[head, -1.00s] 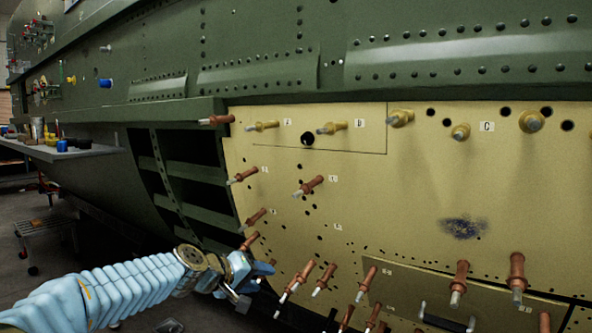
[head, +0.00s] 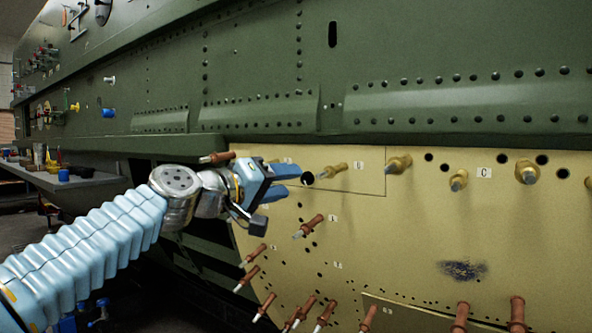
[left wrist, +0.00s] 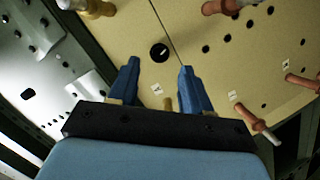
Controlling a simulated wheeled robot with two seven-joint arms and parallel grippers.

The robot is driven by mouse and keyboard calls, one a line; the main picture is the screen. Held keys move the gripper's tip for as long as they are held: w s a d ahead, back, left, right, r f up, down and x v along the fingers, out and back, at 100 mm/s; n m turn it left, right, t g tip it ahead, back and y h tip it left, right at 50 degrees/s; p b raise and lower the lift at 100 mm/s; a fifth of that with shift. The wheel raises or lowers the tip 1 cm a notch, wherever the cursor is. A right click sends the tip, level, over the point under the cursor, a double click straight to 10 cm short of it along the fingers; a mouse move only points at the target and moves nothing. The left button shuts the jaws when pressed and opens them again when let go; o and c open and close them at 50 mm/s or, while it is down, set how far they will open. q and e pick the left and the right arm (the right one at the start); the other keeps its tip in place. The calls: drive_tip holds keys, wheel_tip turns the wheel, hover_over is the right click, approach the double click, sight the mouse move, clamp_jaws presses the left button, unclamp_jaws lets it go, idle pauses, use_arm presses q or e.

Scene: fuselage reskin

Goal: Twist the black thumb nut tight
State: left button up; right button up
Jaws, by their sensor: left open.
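The black thumb nut (head: 308,178) shows as a small dark round piece on the tan skin panel (head: 400,230), left of the label B. In the left wrist view the nut (left wrist: 160,52) is a black disc with a pale mark, just beyond and between the fingertips. My left gripper (head: 292,182) is open, with two blue fingers pointing at the nut from the left. In the left wrist view the gripper (left wrist: 159,68) has nothing between its fingertips. Whether a finger touches the panel cannot be told. My right gripper is not in view.
Yellow fasteners (head: 398,164) line the panel's top edge, one close right of the nut. Copper-coloured fasteners (head: 311,226) stick out below and around my left gripper. The green fuselage (head: 420,60) rises above. A grey shelf (head: 75,184) stands at the far left.

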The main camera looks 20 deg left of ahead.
sight(304, 179)
use_arm(q)
drive_tip(key=shift+p+x, duration=0.6)
drive_tip(key=shift+x, duration=1.3)
